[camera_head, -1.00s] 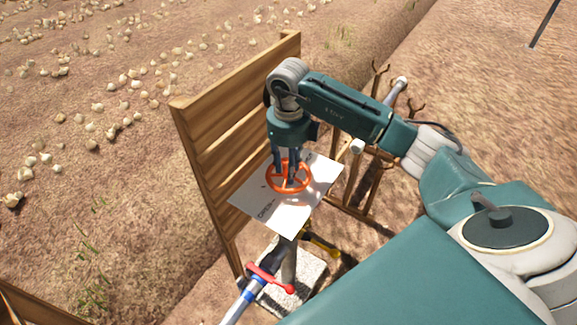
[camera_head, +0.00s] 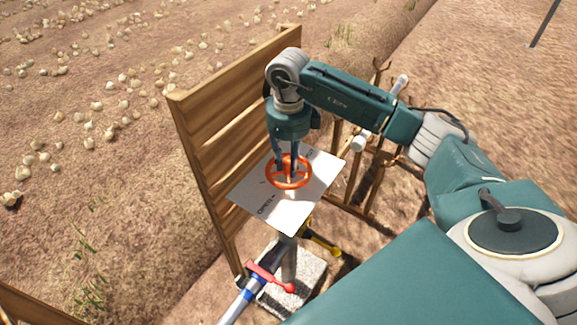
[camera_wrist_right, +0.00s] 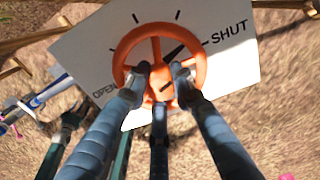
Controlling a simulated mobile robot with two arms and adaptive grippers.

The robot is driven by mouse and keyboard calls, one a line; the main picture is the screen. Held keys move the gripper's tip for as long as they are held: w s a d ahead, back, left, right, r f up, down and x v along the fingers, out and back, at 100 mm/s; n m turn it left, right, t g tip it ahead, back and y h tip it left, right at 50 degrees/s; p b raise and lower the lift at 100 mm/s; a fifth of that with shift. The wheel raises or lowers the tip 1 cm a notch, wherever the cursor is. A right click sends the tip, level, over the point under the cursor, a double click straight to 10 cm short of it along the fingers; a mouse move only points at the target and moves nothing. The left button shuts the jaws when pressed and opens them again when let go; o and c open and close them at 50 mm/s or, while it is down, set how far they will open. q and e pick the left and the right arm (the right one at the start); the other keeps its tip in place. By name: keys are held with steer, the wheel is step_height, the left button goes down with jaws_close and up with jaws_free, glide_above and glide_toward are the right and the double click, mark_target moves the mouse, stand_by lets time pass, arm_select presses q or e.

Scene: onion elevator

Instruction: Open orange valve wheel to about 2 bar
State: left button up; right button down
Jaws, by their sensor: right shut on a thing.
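The orange valve wheel (camera_head: 289,184) lies flat above a white sign plate (camera_head: 262,207) on a post. In the right wrist view the wheel (camera_wrist_right: 119,62) shows black tick marks around it, with "OPEN" at lower left and "SHUT" at right on the plate (camera_wrist_right: 240,62). A dark pointer line lies near the hub, toward upper right. My right gripper (camera_head: 287,170) reaches straight down into the wheel; in the wrist view its fingers (camera_wrist_right: 158,75) are shut on the wheel's hub or spokes. No pressure reading is legible.
A slatted wooden board (camera_head: 235,125) stands close left of the wheel. A wooden rack (camera_head: 365,175) stands behind at right. Below are a blue-white pipe with a red lever (camera_head: 270,277), a yellow handle (camera_head: 322,243) and a pale block (camera_head: 305,280).

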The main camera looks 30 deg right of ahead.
mark_target(289, 160)
steer(key=n+b, duration=0.2)
steer(key=n, duration=0.1)
steer(key=shift+n+b, duration=0.5)
steer(key=shift+n, duration=0.7)
steer(key=shift+r, duration=0.1)
steer(key=c, duration=1.7)
jaws_free()
steer(key=shift+c, duration=0.2)
steer(key=shift+r, duration=0.1)
step_height(289, 160, up, 12)
